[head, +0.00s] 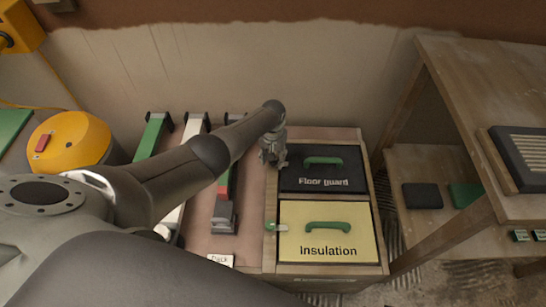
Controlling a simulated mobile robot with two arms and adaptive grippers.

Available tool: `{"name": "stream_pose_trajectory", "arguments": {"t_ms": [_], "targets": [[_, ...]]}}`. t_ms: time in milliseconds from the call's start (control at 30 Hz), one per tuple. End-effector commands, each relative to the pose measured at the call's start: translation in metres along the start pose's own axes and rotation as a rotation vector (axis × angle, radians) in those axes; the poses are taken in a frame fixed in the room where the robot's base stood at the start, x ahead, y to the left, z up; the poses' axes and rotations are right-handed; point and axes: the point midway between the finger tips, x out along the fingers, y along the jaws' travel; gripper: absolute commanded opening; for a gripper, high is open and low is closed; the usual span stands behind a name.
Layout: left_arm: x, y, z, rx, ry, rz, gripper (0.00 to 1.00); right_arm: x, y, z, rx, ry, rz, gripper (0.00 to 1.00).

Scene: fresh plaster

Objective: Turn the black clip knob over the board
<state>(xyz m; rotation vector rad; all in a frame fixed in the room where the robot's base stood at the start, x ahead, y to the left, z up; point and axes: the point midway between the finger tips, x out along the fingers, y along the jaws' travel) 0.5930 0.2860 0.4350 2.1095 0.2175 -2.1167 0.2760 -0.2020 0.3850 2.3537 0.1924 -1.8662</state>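My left arm reaches in from the left, and its gripper (273,158) points down at the left edge of the black board (322,169) labelled "Floor guard". The fingers are small and seen from above, so I cannot tell whether they are open, shut or touching anything. No black clip knob can be made out; the spot at that board's left edge is covered by the gripper. The black board lies flat in the upper bay of a wooden case (270,250) and has a green handle (323,160). My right gripper is not in view.
A yellow board (300,241) labelled "Insulation" lies below the black one, with a green clip knob (278,227) at its left edge. Long tools lie left of the case. A wooden shelf unit (440,235) stands to the right. The plaster wall (320,80) is behind.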

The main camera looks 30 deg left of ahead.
Motion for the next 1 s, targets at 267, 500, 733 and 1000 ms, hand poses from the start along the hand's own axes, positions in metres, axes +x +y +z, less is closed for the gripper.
{"name": "stream_pose_trajectory", "arguments": {"t_ms": [267, 500, 733, 1000], "targets": [[-0.001, 0.000, -0.001, 0.001, 0.003, 0.000, 0.49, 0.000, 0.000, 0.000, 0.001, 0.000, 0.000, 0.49], [-0.007, 0.000, -0.002, 0.002, 0.004, 0.001, 0.49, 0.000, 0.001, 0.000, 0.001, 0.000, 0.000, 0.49], [-0.025, 0.000, -0.002, 0.003, 0.005, 0.001, 0.49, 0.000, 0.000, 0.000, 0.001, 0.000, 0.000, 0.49], [-0.058, 0.000, -0.002, 0.002, 0.006, 0.000, 0.49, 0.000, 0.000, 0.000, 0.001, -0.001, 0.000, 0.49]]}}
